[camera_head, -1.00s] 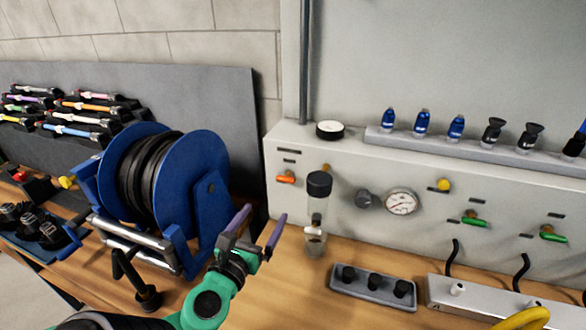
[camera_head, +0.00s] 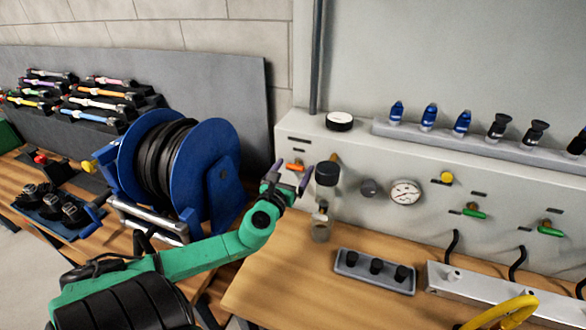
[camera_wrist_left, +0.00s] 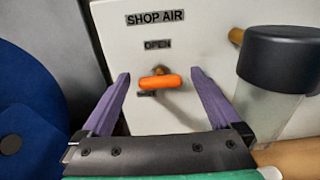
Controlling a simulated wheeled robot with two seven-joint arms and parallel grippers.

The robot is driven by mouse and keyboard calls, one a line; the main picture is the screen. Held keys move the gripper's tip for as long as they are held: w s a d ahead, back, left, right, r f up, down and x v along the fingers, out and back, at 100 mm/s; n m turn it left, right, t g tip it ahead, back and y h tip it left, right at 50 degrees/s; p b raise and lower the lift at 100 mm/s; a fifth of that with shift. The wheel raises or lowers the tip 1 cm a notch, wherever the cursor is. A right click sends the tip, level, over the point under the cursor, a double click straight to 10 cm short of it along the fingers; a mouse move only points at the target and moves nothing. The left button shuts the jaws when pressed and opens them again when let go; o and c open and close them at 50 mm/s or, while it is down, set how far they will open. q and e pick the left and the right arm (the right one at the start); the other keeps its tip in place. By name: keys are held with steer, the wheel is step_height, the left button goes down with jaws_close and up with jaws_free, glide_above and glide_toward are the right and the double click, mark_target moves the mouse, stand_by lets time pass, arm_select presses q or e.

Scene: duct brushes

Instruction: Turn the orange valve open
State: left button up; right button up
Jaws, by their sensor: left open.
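The orange valve (camera_head: 295,167) is a small handle on the left of the grey panel's front face. In the left wrist view the orange handle (camera_wrist_left: 160,82) lies horizontal on a brass stem, below an OPEN label (camera_wrist_left: 158,44) and a SHOP AIR label (camera_wrist_left: 155,18). Another label below it is mostly hidden. My left gripper (camera_head: 291,176) is open, in front of the valve. In the left wrist view its purple fingers (camera_wrist_left: 158,84) stand on either side of the handle, with gaps on both sides. My right gripper is not in view.
A clear filter bowl with a black cap (camera_head: 326,174) stands just right of the valve, close to my right finger in the wrist view (camera_wrist_left: 280,60). A blue hose reel (camera_head: 215,145) is at the left. A gauge (camera_head: 405,192) and green valves (camera_head: 474,213) are farther right.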

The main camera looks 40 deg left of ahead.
arm_select(q)
steer(key=shift+c, duration=1.2)
steer(key=c, duration=1.1)
